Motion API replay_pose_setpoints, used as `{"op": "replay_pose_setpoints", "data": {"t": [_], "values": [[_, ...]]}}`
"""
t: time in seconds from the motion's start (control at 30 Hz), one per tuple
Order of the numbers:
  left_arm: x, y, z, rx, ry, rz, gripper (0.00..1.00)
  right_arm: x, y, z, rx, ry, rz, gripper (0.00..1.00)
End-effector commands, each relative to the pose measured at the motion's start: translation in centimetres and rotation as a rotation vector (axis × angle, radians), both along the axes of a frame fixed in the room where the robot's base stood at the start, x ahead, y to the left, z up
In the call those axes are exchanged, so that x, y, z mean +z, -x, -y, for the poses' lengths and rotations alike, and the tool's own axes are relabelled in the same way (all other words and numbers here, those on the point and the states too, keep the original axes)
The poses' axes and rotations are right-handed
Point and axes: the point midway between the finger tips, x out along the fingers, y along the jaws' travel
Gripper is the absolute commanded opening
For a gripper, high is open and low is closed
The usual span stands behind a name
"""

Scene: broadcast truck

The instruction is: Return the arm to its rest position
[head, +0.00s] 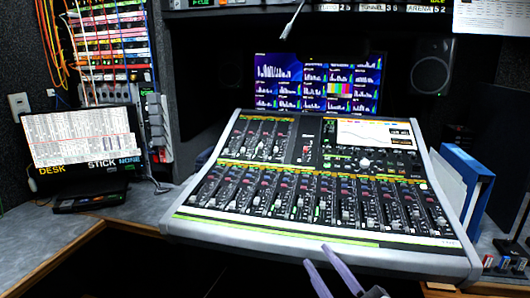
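My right gripper (317,256) shows at the bottom edge, right of the middle, in the head view. Its two pale lilac fingers point up and to the left, with a gap between their tips and nothing held there. The fingertips overlap the front edge of the mixing console (270,249) in the picture; I cannot tell whether they touch it. Most of the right arm is out of frame. My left gripper is not in view.
Behind the console stands a monitor (318,84) with a speaker (432,75) to its right. Blue binders (467,190) stand at the right. A small screen (80,138) and a black device (91,200) are on the left desk. The area below the console is dark.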

Motion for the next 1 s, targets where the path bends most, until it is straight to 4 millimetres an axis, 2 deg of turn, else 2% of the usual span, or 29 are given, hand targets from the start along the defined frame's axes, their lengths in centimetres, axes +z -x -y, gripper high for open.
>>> {"op": "replay_pose_setpoints", "data": {"t": [0.03,0.1,0.17,0.2,0.3,0.4,0.5,0.63,0.73,1.0], "values": [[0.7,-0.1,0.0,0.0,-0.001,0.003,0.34,-3.7,1.5,1.0,-0.04,-0.071,-0.134,0.3],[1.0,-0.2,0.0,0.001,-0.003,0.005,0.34,-8.5,3.7,2.3,-0.093,-0.156,-0.299,0.3],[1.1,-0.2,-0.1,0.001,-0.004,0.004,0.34,-12.4,6.0,3.1,-0.137,-0.22,-0.437,0.3],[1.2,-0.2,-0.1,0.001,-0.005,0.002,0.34,-14.9,7.8,3.6,-0.165,-0.259,-0.526,0.3],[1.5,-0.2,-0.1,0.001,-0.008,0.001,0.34,-20.4,12.8,4.2,-0.228,-0.349,-0.738,0.3],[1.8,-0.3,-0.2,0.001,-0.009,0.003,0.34,-24.4,17.9,4.4,-0.278,-0.419,-0.918,0.3],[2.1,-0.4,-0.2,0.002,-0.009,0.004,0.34,-27.0,21.9,4.3,-0.313,-0.471,-1.049,0.3],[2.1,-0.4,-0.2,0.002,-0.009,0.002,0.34,-28.6,25.0,4.1,-0.337,-0.508,-1.143,0.3],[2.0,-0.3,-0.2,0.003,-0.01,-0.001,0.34,-29.0,25.7,4.1,-0.343,-0.518,-1.166,0.3],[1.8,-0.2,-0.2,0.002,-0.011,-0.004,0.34,-29.0,25.7,4.1,-0.342,-0.517,-1.166,0.3]]}}
